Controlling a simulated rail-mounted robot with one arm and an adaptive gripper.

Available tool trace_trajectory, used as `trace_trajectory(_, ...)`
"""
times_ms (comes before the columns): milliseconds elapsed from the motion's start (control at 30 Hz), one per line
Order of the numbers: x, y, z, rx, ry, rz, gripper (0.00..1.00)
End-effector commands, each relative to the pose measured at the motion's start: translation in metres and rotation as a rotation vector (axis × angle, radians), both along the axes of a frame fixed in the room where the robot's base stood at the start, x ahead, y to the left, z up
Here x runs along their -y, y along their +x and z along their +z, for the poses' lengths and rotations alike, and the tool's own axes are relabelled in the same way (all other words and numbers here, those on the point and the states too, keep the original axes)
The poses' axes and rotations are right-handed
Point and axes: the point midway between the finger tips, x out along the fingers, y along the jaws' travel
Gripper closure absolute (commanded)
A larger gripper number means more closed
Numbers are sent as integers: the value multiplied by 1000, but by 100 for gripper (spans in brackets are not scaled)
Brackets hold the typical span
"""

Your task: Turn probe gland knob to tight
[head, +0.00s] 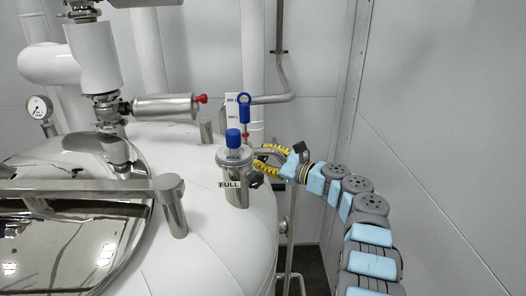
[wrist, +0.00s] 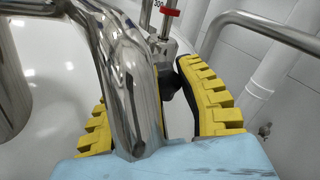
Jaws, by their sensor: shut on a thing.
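In the wrist view a small black knob (wrist: 179,86) sits on a steel fitting beneath a thin rod with a red ring. I take it to be the probe gland knob. My gripper (wrist: 172,76) has yellow ridged fingers; the right one lies against the knob. The left finger is mostly hidden behind a thick bent steel pipe (wrist: 132,75). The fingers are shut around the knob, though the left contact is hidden. In the head view my gripper (head: 270,155) reaches behind the capped steel cylinder; the held knob cannot be made out there.
The white tank (head: 206,258) lies below. A bare wall (head: 445,120) is on the right.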

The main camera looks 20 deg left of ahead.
Motion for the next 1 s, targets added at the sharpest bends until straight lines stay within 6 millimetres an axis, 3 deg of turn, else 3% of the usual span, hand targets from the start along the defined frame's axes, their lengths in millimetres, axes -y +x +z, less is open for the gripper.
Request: trace_trajectory(1000,1,1,-4,-42,7,-4,99)
